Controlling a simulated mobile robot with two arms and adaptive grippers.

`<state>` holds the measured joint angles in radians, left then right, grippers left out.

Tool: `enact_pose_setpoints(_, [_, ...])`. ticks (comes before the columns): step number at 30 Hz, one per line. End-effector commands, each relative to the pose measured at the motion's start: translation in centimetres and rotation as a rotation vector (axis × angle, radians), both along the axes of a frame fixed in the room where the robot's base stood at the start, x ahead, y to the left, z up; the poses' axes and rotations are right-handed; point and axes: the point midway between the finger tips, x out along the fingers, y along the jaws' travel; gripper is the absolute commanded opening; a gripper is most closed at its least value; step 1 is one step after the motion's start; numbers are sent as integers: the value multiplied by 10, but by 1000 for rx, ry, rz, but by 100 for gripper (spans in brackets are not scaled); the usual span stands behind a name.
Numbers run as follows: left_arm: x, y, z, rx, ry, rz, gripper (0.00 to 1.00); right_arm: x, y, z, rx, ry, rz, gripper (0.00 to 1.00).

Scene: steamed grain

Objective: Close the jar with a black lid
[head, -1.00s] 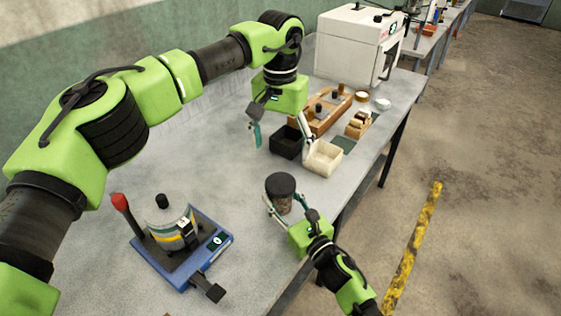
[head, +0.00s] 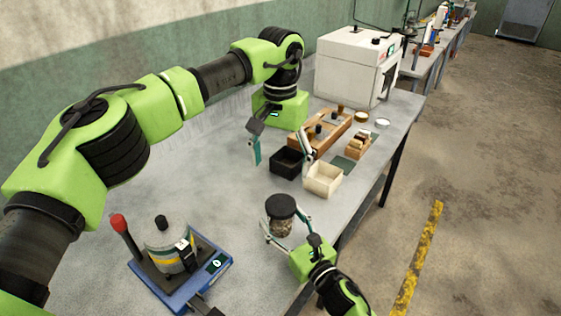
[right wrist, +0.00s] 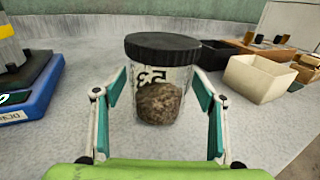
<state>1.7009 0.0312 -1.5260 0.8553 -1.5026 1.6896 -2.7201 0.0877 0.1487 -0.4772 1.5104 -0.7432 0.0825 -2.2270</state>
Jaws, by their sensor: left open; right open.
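A clear jar (head: 281,228) with brown grain and a dark number on its side stands upright on the table near its front edge. A black lid (head: 281,206) sits level on its mouth; I cannot tell how tightly it is screwed. In the right wrist view the jar (right wrist: 158,100) is centred and the lid (right wrist: 162,46) covers its top. My right gripper (head: 287,229) is open, its fingers on either side of the jar with gaps visible in the wrist view. My left gripper (head: 281,153) is open and empty, farther back above the table, near the black box.
A blue-based device (head: 180,265) with a red-knobbed lever stands at the left front. A black box (head: 287,163), a cream box (head: 322,181) and a wooden rack (head: 336,130) lie behind the jar. A white machine (head: 350,68) stands at the back. Clear table lies left of the jar.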

Motion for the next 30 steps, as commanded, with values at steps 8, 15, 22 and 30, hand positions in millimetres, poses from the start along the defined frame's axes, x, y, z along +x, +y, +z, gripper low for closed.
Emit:
enact_pose_setpoints(8, [0, 0, 0, 0, 0, 0, 75, -48, -28, -2, -3, 4, 0, 65])
enact_pose_setpoints(15, [0, 0, 0, 0, 0, 0, 75, -85, -49, -2, -1, 4, -1, 65])
enact_pose_setpoints(22, [0, 0, 0, 0, 0, 0, 75, -98, -57, -1, -1, 1, 0, 65])
enact_pose_setpoints(30, [0, 0, 0, 0, 0, 0, 75, -98, -57, 0, -1, 1, 0, 65])
